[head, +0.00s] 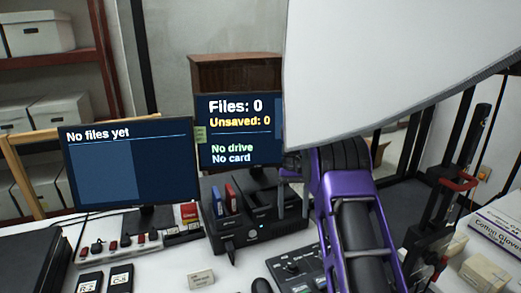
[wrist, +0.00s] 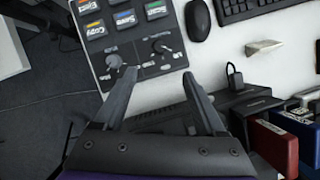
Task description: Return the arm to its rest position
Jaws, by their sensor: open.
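My gripper (head: 293,197) is at the end of my purple arm (head: 358,205), which reaches in from the lower right of the head view. The fingers point down beside the black drive dock (head: 268,226). In the wrist view my gripper (wrist: 160,88) has its two dark fingers spread apart, with nothing between them. Below the fingers are the knob panel (wrist: 143,58) and a dark device edge. The exact height above the desk is hard to tell.
A large white panel (head: 390,70) hangs close above my arm. Two monitors (head: 130,165) (head: 240,130) stand behind the desk. Red and blue drives (wrist: 272,143) sit upright close to the right finger. A mouse (wrist: 197,20) and keyboard (wrist: 250,8) lie nearby. A dark stand (head: 440,210) is right of my arm.

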